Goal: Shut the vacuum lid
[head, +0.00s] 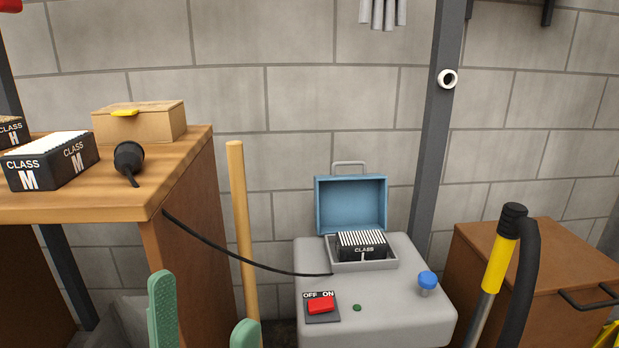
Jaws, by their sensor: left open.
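The vacuum is a light grey box (385,310) standing on the floor at the lower middle. Its blue lid (351,205) stands upright and open at the back of the top, with a grey handle (349,165) on its upper edge. A black filter block (362,249) with white pleats and the word CLASS sits in the recess under the lid. My left gripper (203,299) shows as two green fingers at the bottom edge, wide apart and empty, left of the vacuum and nearer to me. My right gripper is out of view.
A wooden bench (110,207) stands left, with filter blocks (50,160), a cardboard box (140,122) and a black plug (129,158). A black cable (235,260) runs from bench to vacuum. A wooden pole (241,220), yellow-black tube (499,262) and brown cabinet (475,248) flank it.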

